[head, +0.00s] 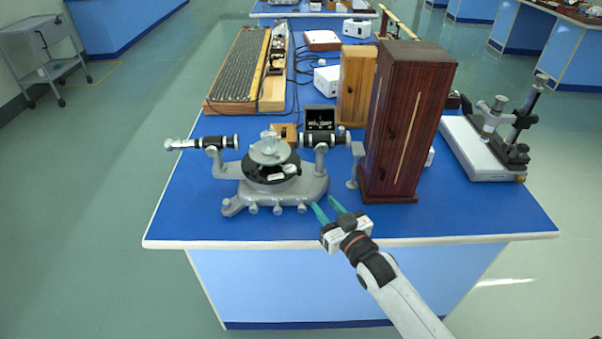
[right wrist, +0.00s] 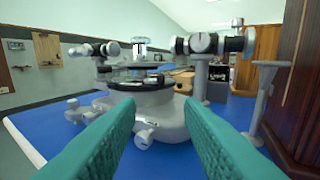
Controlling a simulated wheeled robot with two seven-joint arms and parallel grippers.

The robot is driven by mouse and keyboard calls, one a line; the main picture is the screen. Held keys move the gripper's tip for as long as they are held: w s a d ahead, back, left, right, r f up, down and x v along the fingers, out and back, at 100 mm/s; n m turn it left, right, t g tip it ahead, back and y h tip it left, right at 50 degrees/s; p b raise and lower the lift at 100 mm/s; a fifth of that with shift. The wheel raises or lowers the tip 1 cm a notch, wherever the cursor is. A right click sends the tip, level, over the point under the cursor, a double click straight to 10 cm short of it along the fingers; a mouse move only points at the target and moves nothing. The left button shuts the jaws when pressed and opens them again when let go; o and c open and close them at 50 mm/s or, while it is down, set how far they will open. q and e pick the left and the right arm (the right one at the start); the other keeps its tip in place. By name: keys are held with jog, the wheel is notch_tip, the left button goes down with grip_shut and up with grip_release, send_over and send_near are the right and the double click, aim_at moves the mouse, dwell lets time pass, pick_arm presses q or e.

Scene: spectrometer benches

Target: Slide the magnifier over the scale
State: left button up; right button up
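A grey spectrometer (head: 275,190) stands near the front edge of the blue bench, its round black disc (head: 262,170) with pale window-like patches under a small grey table. The disc also shows in the right wrist view (right wrist: 146,84); its markings are too small to read. I cannot clearly pick out a magnifier. A small grey pedestal (head: 353,170) stands between the spectrometer and the tall cabinet; it also shows in the right wrist view (right wrist: 265,100). My right gripper (head: 326,206) has its teal fingers apart and empty, just in front of the spectrometer base's right end. My left gripper is out of view.
A tall dark-red wooden cabinet (head: 408,130) stands close on the right, with a lighter wooden case (head: 356,85) behind it. A white-based instrument (head: 485,150) is at far right. Two telescope tubes (head: 322,139) (head: 205,142) jut from the spectrometer. The front-right bench top is clear.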

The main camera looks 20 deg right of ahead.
aim_at(300, 173)
jog(key=w, duration=0.4)
jog(key=w+a, duration=0.1)
jog(key=w, duration=0.3)
jog(key=w+a, duration=0.1)
jog(key=w, duration=0.3)
jog(key=shift+a, duration=0.1)
grip_shut()
